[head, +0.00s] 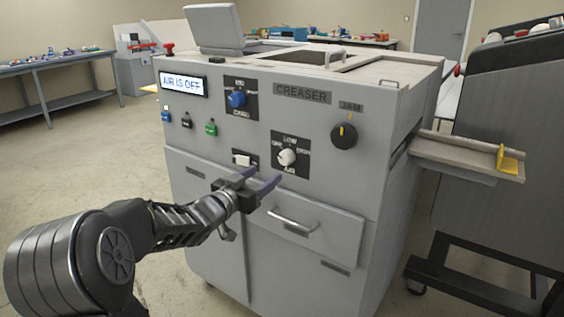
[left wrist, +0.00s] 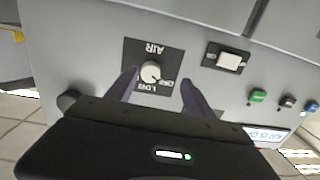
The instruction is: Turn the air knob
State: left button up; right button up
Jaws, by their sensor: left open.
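The air knob (head: 287,157) is a round white knob on a black plate on the creaser's front. In the left wrist view the air knob (left wrist: 150,72) appears upside down, on a plate marked AIR, LOW and OFF. My left gripper (head: 264,179) is open, its dark purple fingers pointing at the panel. In the head view its fingertips are just below and left of the knob, apart from it. In the left wrist view the knob lies between the tips of my left gripper (left wrist: 158,78). The display (head: 183,84) reads AIR IS OFF. My right gripper is out of view.
A white switch (head: 244,160) is left of the knob, a blue knob (head: 237,99) above left, and a black knob (head: 344,135) above right. A drawer handle (head: 291,219) juts out below. A tray (head: 465,157) sticks out at the right.

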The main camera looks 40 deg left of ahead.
aim_at(283, 160)
pick_arm(q)
jog(key=shift+d+r+m+h, duration=0.15)
jog(key=shift+d+r+h, duration=0.15)
jog(key=shift+r, duration=0.15)
jog(key=shift+d+r+m+h, duration=0.15)
jog(key=shift+d+r+h, duration=0.15)
jog(key=shift+r, duration=0.15)
jog(key=shift+w, duration=0.15)
jog(key=w, duration=0.7)
jog(key=shift+w+a+b, duration=0.15)
jog(key=shift+w+b, duration=0.15)
jog(key=shift+f, duration=0.1)
grip_shut()
